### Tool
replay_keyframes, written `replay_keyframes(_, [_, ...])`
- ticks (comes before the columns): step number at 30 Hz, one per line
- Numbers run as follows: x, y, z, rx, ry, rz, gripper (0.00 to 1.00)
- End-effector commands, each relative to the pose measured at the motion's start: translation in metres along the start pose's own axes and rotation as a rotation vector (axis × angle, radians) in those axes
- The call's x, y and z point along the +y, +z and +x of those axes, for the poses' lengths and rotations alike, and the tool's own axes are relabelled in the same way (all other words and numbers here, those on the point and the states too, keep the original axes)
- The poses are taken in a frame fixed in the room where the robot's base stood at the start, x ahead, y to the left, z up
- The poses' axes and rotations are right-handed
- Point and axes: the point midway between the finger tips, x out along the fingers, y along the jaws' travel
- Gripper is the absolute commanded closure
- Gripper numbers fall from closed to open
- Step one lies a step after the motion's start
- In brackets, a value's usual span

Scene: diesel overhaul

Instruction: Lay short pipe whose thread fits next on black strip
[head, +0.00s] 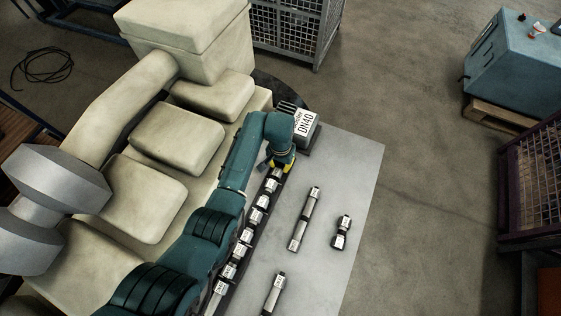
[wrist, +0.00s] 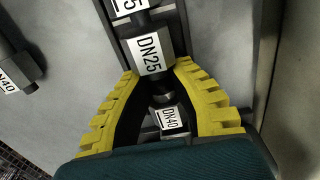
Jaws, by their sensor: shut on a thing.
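My gripper (head: 278,166) is at the far end of the black strip (head: 232,292), low over it. In the wrist view its yellow fingers (wrist: 157,76) are closed around a short pipe with a dark narrow middle (wrist: 160,90). A DN25 label (wrist: 150,52) shows at the fingertips and a DN40 label (wrist: 170,118) between the fingers; I cannot tell if both belong to the held pipe. Several labelled pipe pieces (head: 249,234) lie in a row along the strip. Another short pipe (head: 342,232) lies apart on the grey plate.
A block marked DN40 (head: 306,125) stands past the strip's end, close to my gripper. A long pipe (head: 304,219) and another pipe (head: 273,293) lie on the grey plate (head: 350,165). The cream engine (head: 150,175) bounds the left. The plate's right side is clear.

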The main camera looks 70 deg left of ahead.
Motion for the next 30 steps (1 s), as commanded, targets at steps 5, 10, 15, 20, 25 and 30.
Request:
replay_keyframes(5, [0.000, -0.001, -0.001, 0.002, 0.000, 0.000, 0.78])
replay_keyframes(10, [0.000, -0.001, -0.001, 0.001, 0.000, 0.000, 0.56])
replay_keyframes(15, [0.000, 0.000, 0.000, -0.001, 0.000, 0.000, 0.56])
replay_keyframes(20, [0.000, 0.000, -0.008, 0.001, 0.000, 0.000, 0.56])
replay_keyframes(25, [0.000, -0.001, -0.044, 0.005, -0.001, 0.000, 0.56])
replay_keyframes(30, [0.000, -0.001, -0.087, 0.005, -0.001, 0.000, 0.56])
